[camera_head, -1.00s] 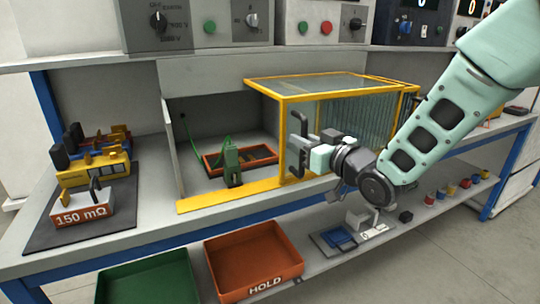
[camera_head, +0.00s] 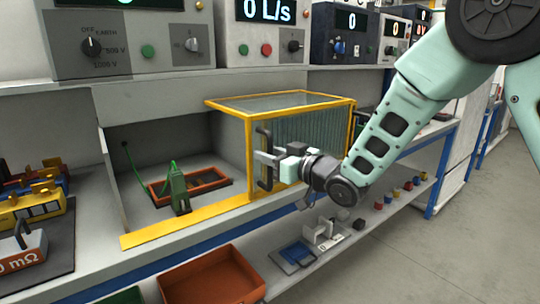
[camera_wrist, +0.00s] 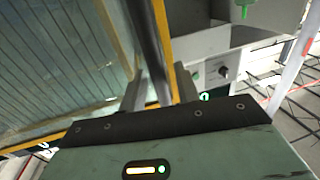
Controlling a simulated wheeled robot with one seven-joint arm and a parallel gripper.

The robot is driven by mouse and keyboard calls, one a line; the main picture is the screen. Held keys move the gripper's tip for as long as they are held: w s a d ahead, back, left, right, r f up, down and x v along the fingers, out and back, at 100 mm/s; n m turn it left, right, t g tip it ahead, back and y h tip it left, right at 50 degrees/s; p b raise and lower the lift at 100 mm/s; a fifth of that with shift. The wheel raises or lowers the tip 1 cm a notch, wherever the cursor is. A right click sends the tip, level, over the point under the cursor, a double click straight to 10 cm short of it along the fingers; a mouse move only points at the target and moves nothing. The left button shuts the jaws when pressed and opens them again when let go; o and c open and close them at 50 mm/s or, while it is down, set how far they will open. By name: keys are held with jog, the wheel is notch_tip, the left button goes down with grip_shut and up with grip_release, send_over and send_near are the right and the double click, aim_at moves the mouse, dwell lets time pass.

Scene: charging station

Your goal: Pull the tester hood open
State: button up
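The tester hood (camera_head: 300,97) is a clear box with a yellow frame on the bench. It stands at the right of the grey tester bay, and the bay's left part is uncovered. Its dark upright handle (camera_head: 263,175) is on the front face near the left post. My gripper (camera_head: 267,158) is at the handle, with one finger on each side. In the wrist view the dark handle bar (camera_wrist: 148,45) runs down between the fingers (camera_wrist: 160,88), and the grip looks shut on it. The exact contact is partly hidden.
In the bay are a green clamp (camera_head: 178,190) and an orange tray (camera_head: 212,181). A yellow rail (camera_head: 165,230) edges the front. An orange bin (camera_head: 215,278) and small parts are on the lower shelf (camera_head: 355,235). Instruments (camera_head: 130,45) stand above. Free floor lies at right.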

jog(key=v, duration=1.7)
jog(key=shift+s, duration=0.15)
jog(key=shift+d, duration=0.1)
